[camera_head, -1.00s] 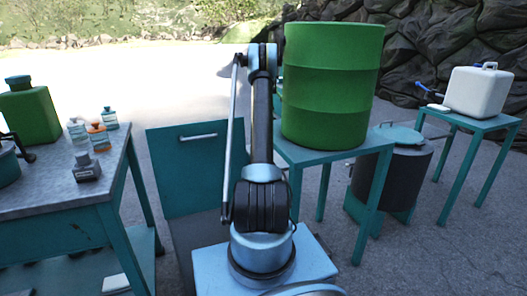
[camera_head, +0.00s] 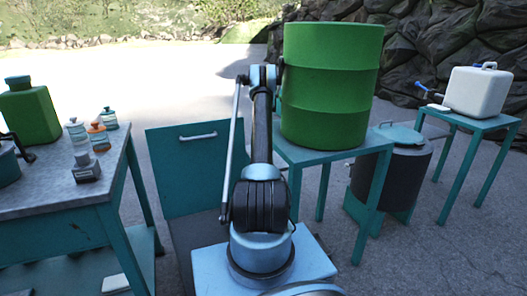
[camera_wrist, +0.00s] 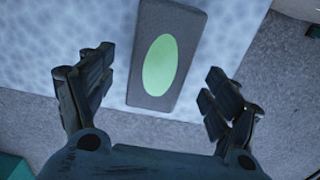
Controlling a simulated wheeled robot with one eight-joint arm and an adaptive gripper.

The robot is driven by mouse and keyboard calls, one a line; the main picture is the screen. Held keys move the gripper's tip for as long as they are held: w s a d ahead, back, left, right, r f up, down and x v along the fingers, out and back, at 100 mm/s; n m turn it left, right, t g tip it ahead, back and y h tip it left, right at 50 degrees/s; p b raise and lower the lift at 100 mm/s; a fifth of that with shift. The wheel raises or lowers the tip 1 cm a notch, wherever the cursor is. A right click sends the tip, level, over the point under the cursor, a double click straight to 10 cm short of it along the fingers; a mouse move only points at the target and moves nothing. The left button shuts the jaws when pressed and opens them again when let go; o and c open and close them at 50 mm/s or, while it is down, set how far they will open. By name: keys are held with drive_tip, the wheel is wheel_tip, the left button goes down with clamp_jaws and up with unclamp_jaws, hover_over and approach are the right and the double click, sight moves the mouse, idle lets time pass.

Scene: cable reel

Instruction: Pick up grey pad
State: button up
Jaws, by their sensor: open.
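The grey pad (camera_wrist: 181,25) is a dark grey rectangle with a pale green oval on its face. In the wrist view it lies at top centre on a pale blue mottled surface (camera_wrist: 60,40), and its top end reaches the frame edge. My gripper (camera_wrist: 161,62) is open, with one finger on each side of the pad's lower part in the picture. Gaps show between both fingers and the pad; their height above it is unclear. In the head view I cannot make out the pad or my gripper's fingers.
A large green drum (camera_head: 331,90) stands on a teal table just right of my arm. At left, a workbench (camera_head: 40,202) holds bottles and a green canister (camera_head: 30,112). A white jug (camera_head: 481,92) sits on a table at right. Open ground lies behind.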

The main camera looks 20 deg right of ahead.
wheel_tip(320, 180, down, 3)
drive_tip(key=shift+r, duration=0.15)
drive_tip(key=c, duration=1.2)
drive_tip(key=shift+r, duration=0.1)
drive_tip(key=shift+c, duration=0.2)
wheel_tip(320, 180, up, 4)
drive_tip(key=shift+a+f, duration=0.15)
drive_tip(key=a, duration=1.7)
drive_tip(key=shift+s+a+f, duration=0.15)
drive_tip(key=shift+s+a, duration=0.15)
drive_tip(key=shift+a, duration=0.05)
